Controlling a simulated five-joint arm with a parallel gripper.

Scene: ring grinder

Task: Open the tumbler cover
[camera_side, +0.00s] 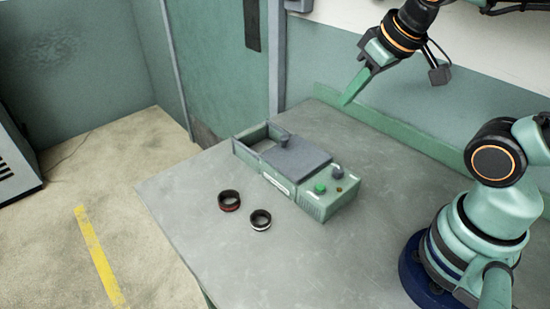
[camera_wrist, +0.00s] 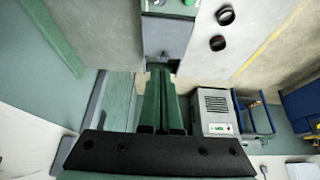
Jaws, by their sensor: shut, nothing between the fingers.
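The tumbler is a low pale green box (camera_side: 312,203) on the grey table in the side view. Its dark grey flat cover (camera_side: 300,160) lies over the middle of the box, with a raised handle (camera_side: 283,139) at its far-left edge. A walled opening shows at the left end. The cover also shows at the top of the wrist view (camera_wrist: 167,35). My gripper (camera_side: 346,103) is above and behind the box, apart from it, with its green fingers pointing down and left. The fingers are together and empty in the wrist view (camera_wrist: 159,70).
A red-banded dark ring (camera_side: 229,201) and a white-banded dark ring (camera_side: 260,220) lie on the table in front of the box. A green button (camera_side: 320,187) and a dark knob (camera_side: 337,171) sit on the box's right end. A green ledge (camera_side: 375,115) runs along the back.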

